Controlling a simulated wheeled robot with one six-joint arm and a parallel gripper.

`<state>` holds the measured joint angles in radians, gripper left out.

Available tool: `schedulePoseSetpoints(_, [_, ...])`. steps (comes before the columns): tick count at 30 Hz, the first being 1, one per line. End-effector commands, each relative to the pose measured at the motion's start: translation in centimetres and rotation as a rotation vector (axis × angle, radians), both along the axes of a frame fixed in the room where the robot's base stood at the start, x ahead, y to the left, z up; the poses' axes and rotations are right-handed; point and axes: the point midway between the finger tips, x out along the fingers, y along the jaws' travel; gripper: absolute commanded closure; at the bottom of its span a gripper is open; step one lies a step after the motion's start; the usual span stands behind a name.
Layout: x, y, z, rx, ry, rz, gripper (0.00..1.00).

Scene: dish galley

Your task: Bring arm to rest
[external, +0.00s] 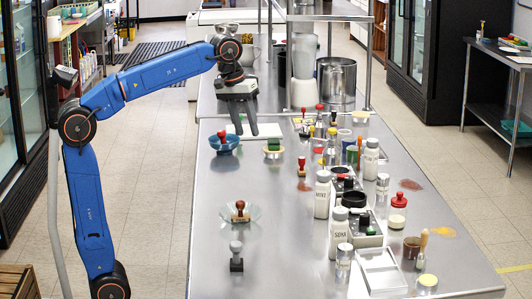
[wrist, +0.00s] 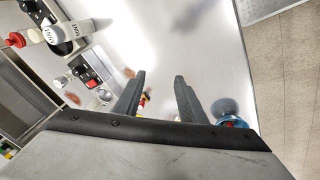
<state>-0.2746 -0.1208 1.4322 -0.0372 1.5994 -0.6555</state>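My arm, blue with dark joints, rises at the left of the external view and bends over the steel table (external: 215,235). My gripper (external: 246,134) hangs fingers down above the far left part of the table. In the wrist view the two dark fingers of my gripper (wrist: 158,76) are apart, with nothing held between them. A blue bowl (external: 232,150) with a red-topped stamp (external: 222,136) in it stands just left of and nearer than the gripper. The bowl also shows beside the right finger in the wrist view (wrist: 235,122).
A glass dish (external: 255,213) with a brown-handled stamp and a grey stamp (external: 236,257) stand nearer. White bottles (external: 322,195) and several jars crowd the right side. A metal pot (external: 337,82) and shelf posts stand at the back. The near left table is mostly clear.

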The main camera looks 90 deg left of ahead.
Motion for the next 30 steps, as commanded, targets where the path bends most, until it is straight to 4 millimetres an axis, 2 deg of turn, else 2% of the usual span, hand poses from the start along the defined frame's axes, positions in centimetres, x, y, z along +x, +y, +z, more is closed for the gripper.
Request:
schedulePoseSetpoints(1, [-1.5, -0.8, 0.0, 0.015, -0.015, -0.035, 0.63])
schedulePoseSetpoints(8, [-7.2, -3.4, -1.2, 0.090, -0.072, -0.201, 0.63])
schedulePoseSetpoints(14, [-12.1, -5.3, -3.1, 0.160, -0.120, -0.344, 0.63])
schedulePoseSetpoints(24, [-19.9, -7.7, -7.8, 0.288, -0.195, -0.582, 0.63])
schedulePoseSetpoints(30, [-23.1, -8.6, -11.6, 0.350, -0.223, -0.699, 0.63])
